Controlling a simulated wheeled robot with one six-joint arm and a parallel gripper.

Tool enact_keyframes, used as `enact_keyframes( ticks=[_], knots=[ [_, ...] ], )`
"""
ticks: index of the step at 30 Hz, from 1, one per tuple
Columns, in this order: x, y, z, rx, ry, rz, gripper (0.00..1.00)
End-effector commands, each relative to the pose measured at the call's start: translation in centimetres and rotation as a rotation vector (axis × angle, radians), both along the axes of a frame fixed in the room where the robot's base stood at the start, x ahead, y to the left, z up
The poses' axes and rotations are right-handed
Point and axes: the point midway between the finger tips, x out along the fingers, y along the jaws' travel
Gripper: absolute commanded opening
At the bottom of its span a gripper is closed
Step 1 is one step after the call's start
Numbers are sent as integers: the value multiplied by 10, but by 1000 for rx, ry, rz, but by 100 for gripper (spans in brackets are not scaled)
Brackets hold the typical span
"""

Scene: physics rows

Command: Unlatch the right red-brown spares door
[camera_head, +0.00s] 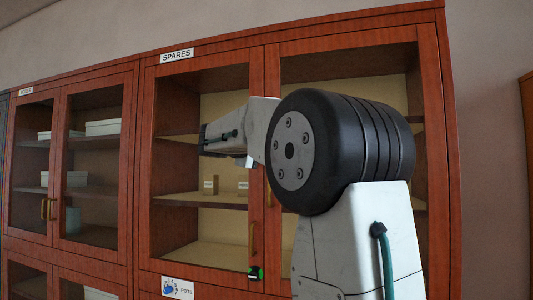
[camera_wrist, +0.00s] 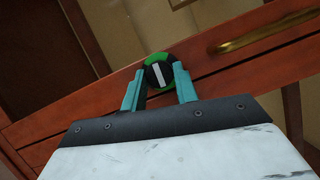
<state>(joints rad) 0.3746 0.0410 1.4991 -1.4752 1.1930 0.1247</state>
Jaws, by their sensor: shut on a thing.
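The spares cabinet, labelled SPARES (camera_head: 177,55), has two red-brown framed glass doors, both shut. The right door (camera_head: 350,52) is largely covered by my arm. The white bar runs nearly upright, slightly tilted, in the wrist view. My gripper is hidden in the head view.
A brass handle (camera_wrist: 265,33) lies close to the knob; a brass handle also shows in the head view (camera_head: 251,240). Small boxes (camera_head: 210,186) stand on a shelf behind the glass. Another glazed cabinet (camera_head: 68,90) stands to the left.

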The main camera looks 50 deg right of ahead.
Motion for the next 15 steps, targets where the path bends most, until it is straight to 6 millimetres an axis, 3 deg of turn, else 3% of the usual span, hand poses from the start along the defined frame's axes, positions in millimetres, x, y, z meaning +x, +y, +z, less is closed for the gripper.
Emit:
enact_keyframes(
  ticks=[15],
  knots=[
    [0,0,-1,-24,59,1,7]
  ],
)
